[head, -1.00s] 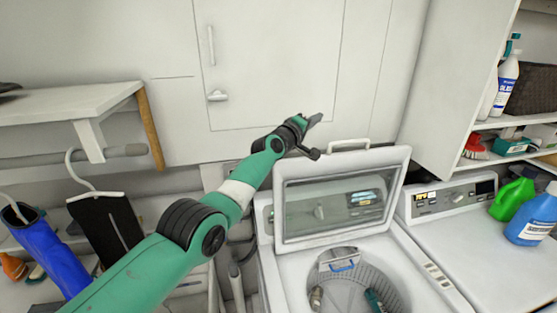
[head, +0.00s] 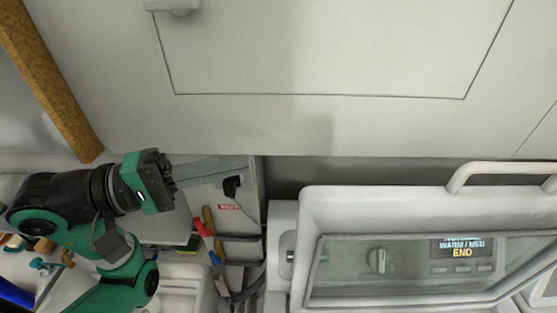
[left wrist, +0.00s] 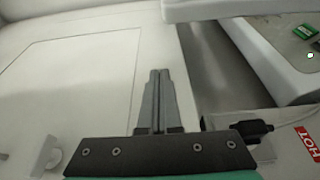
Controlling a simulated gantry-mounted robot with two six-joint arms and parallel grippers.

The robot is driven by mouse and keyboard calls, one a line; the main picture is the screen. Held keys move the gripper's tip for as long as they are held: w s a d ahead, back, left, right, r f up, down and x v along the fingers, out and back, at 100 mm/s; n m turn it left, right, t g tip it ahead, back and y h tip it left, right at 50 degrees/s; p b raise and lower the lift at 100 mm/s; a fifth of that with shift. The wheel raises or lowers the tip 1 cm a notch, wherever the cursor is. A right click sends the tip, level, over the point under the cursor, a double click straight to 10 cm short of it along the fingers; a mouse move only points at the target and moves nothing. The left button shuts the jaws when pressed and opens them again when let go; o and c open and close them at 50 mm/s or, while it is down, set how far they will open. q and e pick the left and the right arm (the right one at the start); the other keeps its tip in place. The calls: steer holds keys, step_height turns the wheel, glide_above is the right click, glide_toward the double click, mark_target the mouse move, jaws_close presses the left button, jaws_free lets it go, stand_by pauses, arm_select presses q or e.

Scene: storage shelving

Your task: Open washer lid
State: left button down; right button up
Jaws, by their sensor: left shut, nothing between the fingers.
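The washer lid (head: 400,205) stands raised at the right of the head view. It has a white frame, a dark window and a handle (head: 500,172) on its top edge. Through the window shows the lit washer panel (head: 463,252). My left gripper (head: 240,165) is left of the lid and apart from it, its fingers pointing right in front of the wall. In the left wrist view its fingers (left wrist: 159,75) are together with nothing between them. The washer's tub is out of view. My right gripper does not show.
A white wall panel (head: 320,50) fills the top. A wooden post (head: 50,80) stands at upper left. A red HOT label (left wrist: 307,143) shows in the left wrist view.

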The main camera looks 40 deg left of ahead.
arm_select(q)
steer(key=w+d+f+p, duration=0.1)
steer(key=w+d+p, duration=0.2)
steer(key=w+d, duration=0.2)
steer(key=shift+d+f, duration=0.35)
steer(key=shift+d, duration=0.7)
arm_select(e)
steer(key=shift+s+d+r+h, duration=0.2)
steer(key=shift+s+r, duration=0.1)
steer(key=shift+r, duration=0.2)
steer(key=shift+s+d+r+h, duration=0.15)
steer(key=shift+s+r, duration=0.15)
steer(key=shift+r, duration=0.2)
